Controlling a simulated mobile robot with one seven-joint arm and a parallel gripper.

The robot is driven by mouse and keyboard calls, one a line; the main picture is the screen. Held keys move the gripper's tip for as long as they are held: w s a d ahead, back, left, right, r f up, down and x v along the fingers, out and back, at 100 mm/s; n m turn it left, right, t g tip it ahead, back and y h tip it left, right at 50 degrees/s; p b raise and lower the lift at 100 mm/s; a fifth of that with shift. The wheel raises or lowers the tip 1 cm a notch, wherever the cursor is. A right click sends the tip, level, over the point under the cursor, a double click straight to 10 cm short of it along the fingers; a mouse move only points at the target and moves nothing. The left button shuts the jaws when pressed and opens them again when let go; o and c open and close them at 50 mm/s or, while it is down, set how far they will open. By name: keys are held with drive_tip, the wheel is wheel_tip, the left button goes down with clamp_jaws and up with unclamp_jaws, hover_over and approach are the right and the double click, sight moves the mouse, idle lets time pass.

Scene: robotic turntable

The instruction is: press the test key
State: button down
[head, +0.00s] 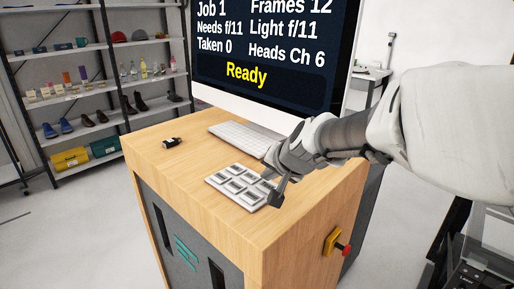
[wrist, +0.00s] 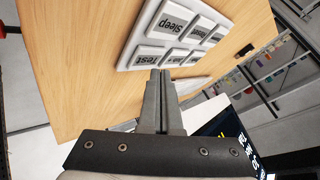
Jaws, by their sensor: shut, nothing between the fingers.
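A white keypad (head: 221,180) with several grey-labelled keys lies on the wooden desk top. In the wrist view, the test key (wrist: 148,57) is the keypad's near-left corner key, its label upside down to no view but readable as "Test". My gripper (wrist: 161,73) is shut and empty, its fingertips close to the test key's right lower edge, near the gap to the neighbouring key. I cannot tell whether they touch it. In the head view my gripper (head: 275,197) covers the keypad's right end and hides the test key.
A monitor (head: 270,50) reads "Ready" and "Taken 0". A white keyboard (head: 240,134) lies behind the keypad, and a small black object (head: 171,142) lies to the left. A red button on a yellow box (head: 335,243) is on the desk's side. Shelves (head: 95,90) stand behind.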

sight(268, 189)
drive_tip(key=shift+f+b, duration=0.45)
drive_tip(key=shift+b, duration=0.05)
drive_tip(key=shift+f+b, duration=0.4)
idle(0.5)
drive_tip(key=shift+r, duration=0.15)
drive_tip(key=shift+r+p, duration=0.65)
drive_tip(key=shift+r, duration=0.05)
wheel_tip(268, 189, up, 5)
drive_tip(key=p, duration=0.4)
idle(0.8)
